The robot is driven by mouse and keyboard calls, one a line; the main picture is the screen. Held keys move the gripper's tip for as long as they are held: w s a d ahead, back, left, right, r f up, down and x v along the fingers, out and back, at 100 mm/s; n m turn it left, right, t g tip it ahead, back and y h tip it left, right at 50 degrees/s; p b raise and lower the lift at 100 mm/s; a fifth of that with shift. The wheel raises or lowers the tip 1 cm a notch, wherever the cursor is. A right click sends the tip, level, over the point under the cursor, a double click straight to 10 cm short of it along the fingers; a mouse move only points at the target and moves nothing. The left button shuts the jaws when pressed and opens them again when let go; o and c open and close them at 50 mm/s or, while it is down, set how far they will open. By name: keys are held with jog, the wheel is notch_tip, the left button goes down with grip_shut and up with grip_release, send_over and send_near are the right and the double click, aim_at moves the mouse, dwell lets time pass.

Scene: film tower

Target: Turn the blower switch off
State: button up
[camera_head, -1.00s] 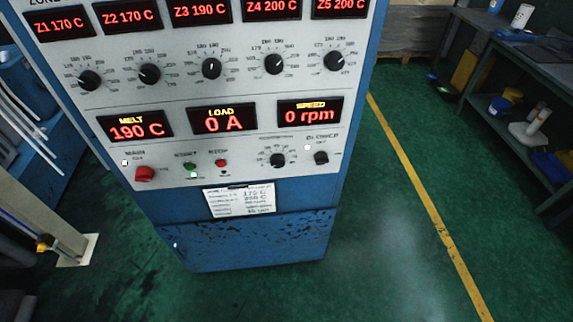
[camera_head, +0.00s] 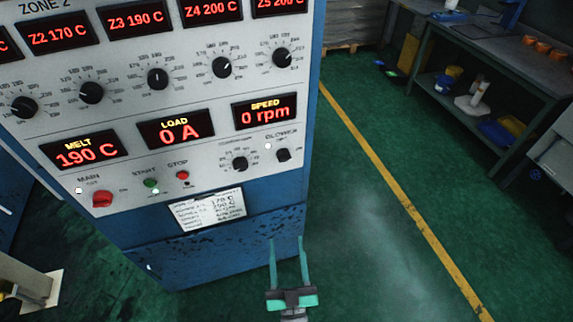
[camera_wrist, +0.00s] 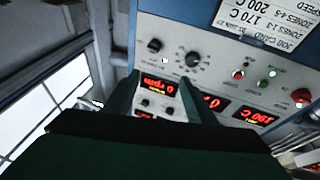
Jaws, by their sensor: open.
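The blower switch (camera_head: 283,155) is a small black knob at the right end of the panel's lowest row. A white lamp (camera_head: 267,146) beside it looks bright. Which way the knob points is too small to tell. My gripper (camera_head: 288,240) is open and empty, below the switch and apart from it, by the cabinet's lower right edge. In the wrist view the panel appears upside down. There the blower switch (camera_wrist: 154,45) lies beyond the open fingers (camera_wrist: 157,82), near the left panel edge.
The speed knob (camera_head: 239,164) sits just left of the blower switch. A red main switch (camera_head: 102,199) and start and stop buttons are farther left. A job card (camera_head: 207,209) hangs below. Green floor with a yellow line (camera_head: 385,181) is clear to the right, before a workbench (camera_head: 490,68).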

aim_at(285, 160)
jog(key=w+r+n+y, duration=0.1)
jog(key=w+r, duration=0.1)
jog(key=w, duration=0.6)
jog(key=w+r+n+y, duration=0.2)
jog(key=w, duration=0.6)
jog(key=w+r+n+y, duration=0.1)
jog(key=w+r+y, duration=0.1)
jog(key=w, duration=0.6)
jog(key=shift+w+r+n+g, duration=0.15)
jog(key=shift+r+n+g, duration=0.15)
jog(key=shift+r, duration=0.2)
jog(key=c, duration=1)
